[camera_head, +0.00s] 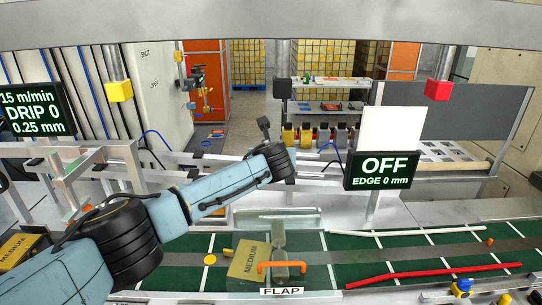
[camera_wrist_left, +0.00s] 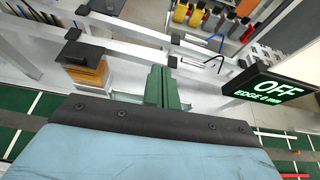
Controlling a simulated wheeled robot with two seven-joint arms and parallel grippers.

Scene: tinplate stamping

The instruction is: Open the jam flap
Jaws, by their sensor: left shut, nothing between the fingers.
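The jam flap (camera_head: 315,250) is a clear cover over the belt, with a "FLAP" label (camera_head: 282,291) along its near edge. It looks closed. An orange handle (camera_head: 281,266) sits low on it. An olive-yellow "MEDIUM" box (camera_head: 250,263) and a grey-green piece (camera_head: 279,236) show at the flap. My left gripper (camera_wrist_left: 159,74) is shut and empty in the left wrist view, its greenish fingers together. In the head view my left arm ends in a dark wrist (camera_head: 280,160), above and beyond the flap, apart from the handle. The flap does not show clearly in the wrist view.
The green belt (camera_head: 370,257) runs across the front, with a red bar (camera_head: 430,274) lying to the right. Metal rails (camera_head: 225,160) stand behind it. An "OFF" display (camera_head: 382,170) stands right of my left wrist. Another "MEDIUM" box (camera_head: 20,248) is at far left.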

